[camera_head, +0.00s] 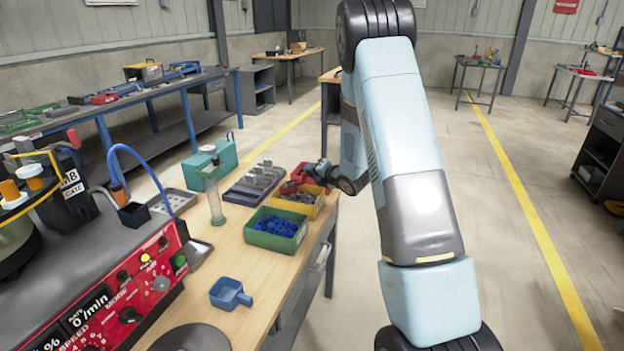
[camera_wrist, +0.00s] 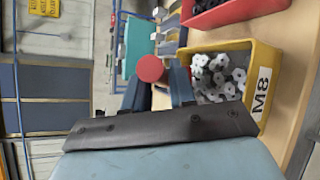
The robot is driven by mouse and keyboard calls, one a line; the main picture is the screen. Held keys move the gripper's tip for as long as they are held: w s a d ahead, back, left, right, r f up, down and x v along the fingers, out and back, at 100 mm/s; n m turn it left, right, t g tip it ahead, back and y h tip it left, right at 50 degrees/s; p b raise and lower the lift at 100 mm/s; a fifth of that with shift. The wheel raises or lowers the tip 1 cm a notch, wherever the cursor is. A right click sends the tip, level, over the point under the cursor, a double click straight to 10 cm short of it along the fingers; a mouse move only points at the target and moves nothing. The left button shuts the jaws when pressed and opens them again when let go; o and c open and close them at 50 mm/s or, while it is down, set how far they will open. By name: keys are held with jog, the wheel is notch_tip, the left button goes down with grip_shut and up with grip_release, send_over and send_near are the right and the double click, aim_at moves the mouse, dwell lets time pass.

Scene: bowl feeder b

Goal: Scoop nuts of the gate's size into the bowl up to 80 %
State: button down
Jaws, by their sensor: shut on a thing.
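My gripper (camera_head: 318,172) is at the far end of the bench, by the yellow bin (camera_head: 319,209). In the wrist view its blue fingers (camera_wrist: 158,92) are shut on a red round-ended thing (camera_wrist: 151,68), mostly hidden. The yellow bin, labelled M8 (camera_wrist: 262,88), holds grey nuts (camera_wrist: 216,76). A green bin (camera_head: 298,242) holds blue pieces (camera_head: 276,226). A red bin (camera_wrist: 268,10) lies beyond the yellow one. A blue scoop (camera_head: 230,293) rests on the bench. The dark feeder bowl (camera_head: 14,240) is at the left edge, near a sign reading GATE (camera_head: 72,187), its size marking hard to read.
A red control panel (camera_head: 125,295) stands at front left. A clear tube on a green base (camera_head: 214,202), a teal case (camera_head: 210,165) and a grey organiser (camera_head: 255,182) stand behind the green bin. Bare wood (camera_head: 240,262) lies around the blue scoop.

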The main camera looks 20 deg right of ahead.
jog(key=shift+m+t+y, duration=0.4)
jog(key=shift+y, duration=0.1)
jog(key=shift+s+d+r, duration=0.1)
jog(key=shift+d+r, duration=0.15)
jog(key=shift+r, duration=0.95)
jog(key=shift+s+d+r, duration=0.1)
jog(key=shift+d+r, duration=0.1)
jog(key=shift+r, duration=0.95)
